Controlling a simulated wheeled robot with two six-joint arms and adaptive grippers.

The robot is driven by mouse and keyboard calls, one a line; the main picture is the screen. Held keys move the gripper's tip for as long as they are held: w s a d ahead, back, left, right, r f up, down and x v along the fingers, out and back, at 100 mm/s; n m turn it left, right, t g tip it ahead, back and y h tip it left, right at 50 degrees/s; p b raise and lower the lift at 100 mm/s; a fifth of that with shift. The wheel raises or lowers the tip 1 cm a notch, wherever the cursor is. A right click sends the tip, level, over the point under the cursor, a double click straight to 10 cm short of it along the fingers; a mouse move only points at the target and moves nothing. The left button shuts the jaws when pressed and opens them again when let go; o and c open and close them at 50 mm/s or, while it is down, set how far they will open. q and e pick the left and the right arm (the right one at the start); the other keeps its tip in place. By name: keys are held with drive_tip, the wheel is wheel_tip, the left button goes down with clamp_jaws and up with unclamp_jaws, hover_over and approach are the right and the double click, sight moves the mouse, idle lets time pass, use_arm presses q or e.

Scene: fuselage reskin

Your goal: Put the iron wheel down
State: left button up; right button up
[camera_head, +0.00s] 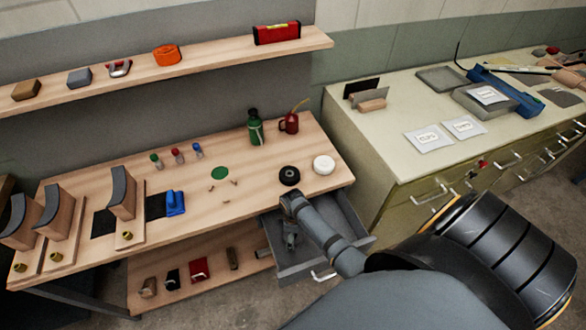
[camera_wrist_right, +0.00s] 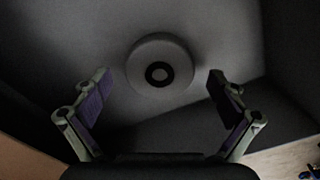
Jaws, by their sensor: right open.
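In the right wrist view a round grey wheel (camera_wrist_right: 159,60) with a dark centre hole lies flat on a dark grey surface, which looks like the drawer floor. My right gripper (camera_wrist_right: 158,77) is open, with one finger on each side of the wheel and a gap to both. In the head view my right gripper (camera_head: 290,238) points down into the open grey drawer (camera_head: 330,222) under the workbench. The grey wheel cannot be made out there. My left gripper is not in view.
A black wheel (camera_head: 289,175) and a white wheel (camera_head: 323,164) lie on the workbench (camera_head: 245,195) above the drawer. A green bottle (camera_head: 255,127) and red oil can (camera_head: 290,123) stand behind them. A cabinet (camera_head: 385,130) stands close on the right.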

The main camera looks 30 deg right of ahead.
wheel_tip(320, 180, up, 12)
drive_tip(key=shift+p, duration=0.45)
drive_tip(key=shift+s+f, duration=0.1)
drive_tip(key=shift+f, duration=0.05)
